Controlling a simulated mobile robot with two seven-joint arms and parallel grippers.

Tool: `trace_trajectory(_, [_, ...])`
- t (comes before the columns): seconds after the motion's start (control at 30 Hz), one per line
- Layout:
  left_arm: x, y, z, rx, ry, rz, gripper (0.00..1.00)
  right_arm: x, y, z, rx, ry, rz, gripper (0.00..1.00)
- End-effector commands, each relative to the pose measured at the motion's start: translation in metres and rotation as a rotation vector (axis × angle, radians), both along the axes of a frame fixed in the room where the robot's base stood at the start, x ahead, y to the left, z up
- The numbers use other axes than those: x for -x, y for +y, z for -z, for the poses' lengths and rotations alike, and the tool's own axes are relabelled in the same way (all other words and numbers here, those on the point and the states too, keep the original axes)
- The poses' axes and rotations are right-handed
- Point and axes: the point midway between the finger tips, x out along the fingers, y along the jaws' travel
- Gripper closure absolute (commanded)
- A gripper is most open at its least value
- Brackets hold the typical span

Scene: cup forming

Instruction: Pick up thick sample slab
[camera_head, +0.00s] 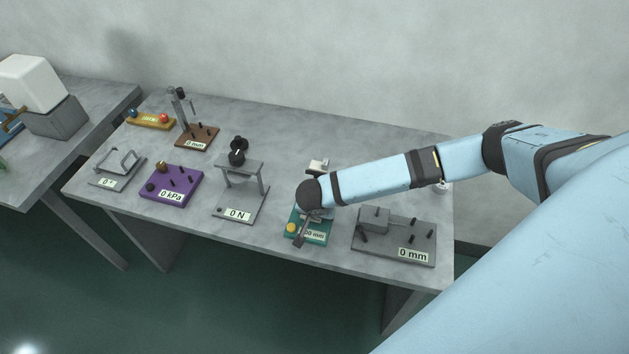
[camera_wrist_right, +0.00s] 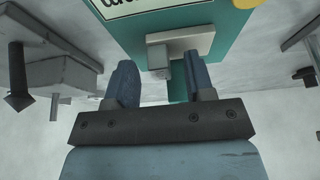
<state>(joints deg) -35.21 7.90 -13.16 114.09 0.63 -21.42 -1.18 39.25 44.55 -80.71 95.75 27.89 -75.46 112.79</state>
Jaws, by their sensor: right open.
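My right gripper (camera_wrist_right: 163,78) is open over the teal gauge (camera_wrist_right: 128,38), its two blue-grey fingers apart. In the wrist view a small pale grey block (camera_wrist_right: 182,44) shows on the teal gauge, just beyond the fingertips. I cannot tell whether this block is the thick sample slab or part of the gauge, or whether the fingers touch it. In the head view my right arm covers much of the teal gauge (camera_head: 318,238), leaving its yellow knob and part of its "mm" label visible. My left gripper is not in view.
Right of the teal gauge stands a grey "0 mm" device (camera_head: 396,247). To its left are a "0 N" press (camera_head: 241,204), a purple "0 kPa" device (camera_head: 172,190) and a brown "0 mm" stand (camera_head: 197,141). A strip of the table (camera_head: 290,125) along the wall is clear.

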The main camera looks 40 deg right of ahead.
Motion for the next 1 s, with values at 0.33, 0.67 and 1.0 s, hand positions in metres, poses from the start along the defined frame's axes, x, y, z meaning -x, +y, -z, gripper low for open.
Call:
trace_trajectory(0.33, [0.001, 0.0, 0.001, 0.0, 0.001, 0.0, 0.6, 0.0, 0.0, 0.001, -0.001, -0.001, 0.0, 0.81])
trace_trajectory(0.67, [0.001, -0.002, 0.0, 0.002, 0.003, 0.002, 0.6, 0.0, 0.0, 0.0, -0.001, -0.001, 0.0, 1.0])
trace_trajectory(1.0, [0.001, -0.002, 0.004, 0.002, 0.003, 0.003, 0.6, -0.001, 0.0, -0.019, -0.002, -0.003, 0.001, 1.0])
